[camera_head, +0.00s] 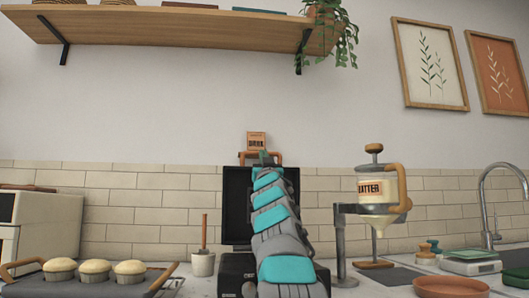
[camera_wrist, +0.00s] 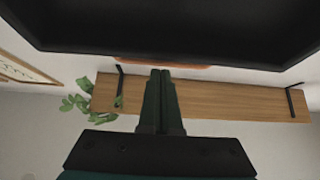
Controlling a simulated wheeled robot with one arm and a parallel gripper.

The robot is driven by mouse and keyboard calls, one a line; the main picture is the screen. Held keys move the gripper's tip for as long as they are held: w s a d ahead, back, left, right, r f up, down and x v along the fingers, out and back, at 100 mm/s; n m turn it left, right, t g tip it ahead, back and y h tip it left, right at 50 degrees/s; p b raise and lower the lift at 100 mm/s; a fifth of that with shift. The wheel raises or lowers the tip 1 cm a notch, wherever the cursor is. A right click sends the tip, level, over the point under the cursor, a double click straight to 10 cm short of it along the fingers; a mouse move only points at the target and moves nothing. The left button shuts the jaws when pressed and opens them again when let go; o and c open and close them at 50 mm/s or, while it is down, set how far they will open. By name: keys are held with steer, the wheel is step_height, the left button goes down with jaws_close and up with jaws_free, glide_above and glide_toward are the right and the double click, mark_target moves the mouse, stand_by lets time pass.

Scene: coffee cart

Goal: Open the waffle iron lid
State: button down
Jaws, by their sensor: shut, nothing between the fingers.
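The waffle iron's black lid (camera_head: 237,205) stands about upright at the back of its dark base (camera_head: 235,275) in the head view. An orange handle (camera_head: 245,154) shows at the lid's top edge. My gripper (camera_head: 264,158) is at the handle's height, and my arm hides the right part of the lid and much of the base. In the wrist view the gripper (camera_wrist: 160,73) is shut and empty. Its tips are close to the orange handle (camera_wrist: 195,66) and the lid (camera_wrist: 160,32); I cannot tell whether they touch.
A muffin tray (camera_head: 80,285) is at left, beside a pot with a stick (camera_head: 203,264). A batter dispenser (camera_head: 377,190) on a stand and an orange plate (camera_head: 450,287) are at right. A wooden shelf (camera_head: 180,25) hangs above.

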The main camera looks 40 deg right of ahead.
stand_by(0.4)
steer(key=p, duration=0.1)
steer(key=w+r+p, duration=0.1)
steer(key=p, duration=0.1)
steer(key=shift+w+d+g, duration=0.25)
steer(key=shift+d+g, duration=0.05)
steer(key=shift+d, duration=0.1)
steer(key=p, duration=0.1)
steer(key=w+p, duration=0.1)
steer(key=p, duration=0.1)
steer(key=shift+w+d+r+g+y, duration=0.1)
steer(key=shift+w+d+g+y, duration=0.05)
steer(key=shift+d+g+y, duration=0.2)
steer(key=w+d, duration=0.1)
steer(key=w+d+f+p, duration=0.1)
steer(key=w, duration=0.1)
steer(key=shift+w+d+p, duration=0.15)
steer(key=shift+w+p, duration=0.15)
steer(key=shift+s, duration=0.1)
